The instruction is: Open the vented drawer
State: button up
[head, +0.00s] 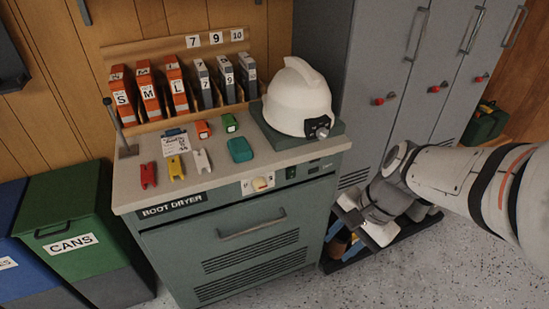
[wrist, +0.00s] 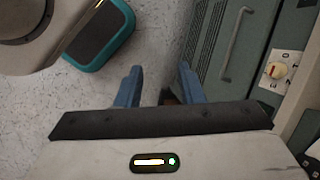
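The vented drawer (head: 240,255) is the grey-green front of the boot dryer, with rows of dark slots and a bar handle (head: 253,229). It appears shut, flush with the cabinet. In the wrist view the drawer front (wrist: 207,45) stands at the right, with its handle (wrist: 237,45) right of the fingers. My gripper (wrist: 157,82) is open, its two blue fingers apart, and nothing shows clasped.
The dryer top (head: 128,195) bears a white helmet (head: 297,98), coloured clips and several boxes behind. A dial (head: 259,184) sits above the drawer. Grey lockers (head: 365,60) stand right, a dark floor tray (head: 398,236) beneath my arm, a green can bin (head: 70,220) left.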

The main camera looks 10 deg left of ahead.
jog(key=w+a+f+m+g+y+b, duration=0.2)
jog(key=a+f+m+y+b, duration=0.2)
jog(key=a+f+m, duration=0.35)
jog(key=m+t+y+b, duration=0.7)
jog(key=m+b, duration=0.5)
jog(key=m, duration=1.3)
send_near(253, 228)
jog(key=a+f, duration=0.2)
jog(key=a, duration=0.1)
jog(key=shift+g+y, duration=0.3)
jog(key=shift+y, duration=0.1)
jog(key=x, duration=0.2)
jog(key=b+x, duration=0.1)
jog(key=x, duration=0.1)
jog(key=w+b+x, duration=0.1)
jog(key=x, duration=0.2)
jog(key=shift+r, duration=0.1)
jog(key=shift+d, duration=0.1)
grip_shut()
